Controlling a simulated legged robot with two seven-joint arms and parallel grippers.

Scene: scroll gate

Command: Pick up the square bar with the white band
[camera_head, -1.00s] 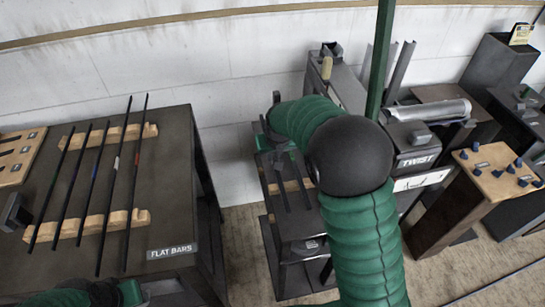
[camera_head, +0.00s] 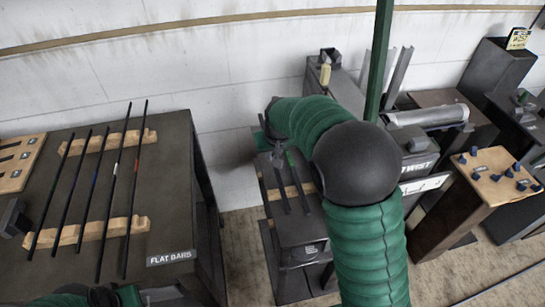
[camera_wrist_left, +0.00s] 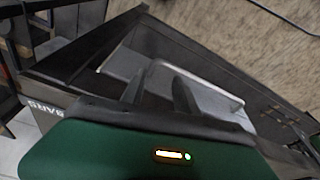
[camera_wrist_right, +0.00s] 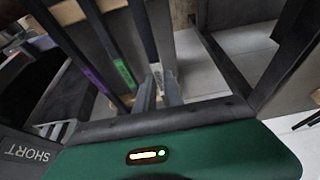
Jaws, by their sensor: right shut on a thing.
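My right gripper (camera_wrist_right: 160,95) is low over the small dark stand of short bars (camera_head: 310,232). In the right wrist view its fingers are shut on a dark bar (camera_wrist_right: 145,35) with a pale patch between the fingertips, which looks like the white band. Bars with a purple band (camera_wrist_right: 93,78) and a green band (camera_wrist_right: 124,72) lie beside it. In the head view my right arm hides part of the stand. My left gripper (camera_wrist_left: 158,92) is empty, its fingers apart, above a dark table with a pale rod frame.
The flat bars table (camera_head: 170,220) on the left carries several long bars on wooden rests (camera_head: 75,236). The twist machine (camera_head: 418,165) and a wooden-topped stand with blue knobs (camera_head: 478,190) are on the right. A green post (camera_head: 379,60) rises beside my right arm.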

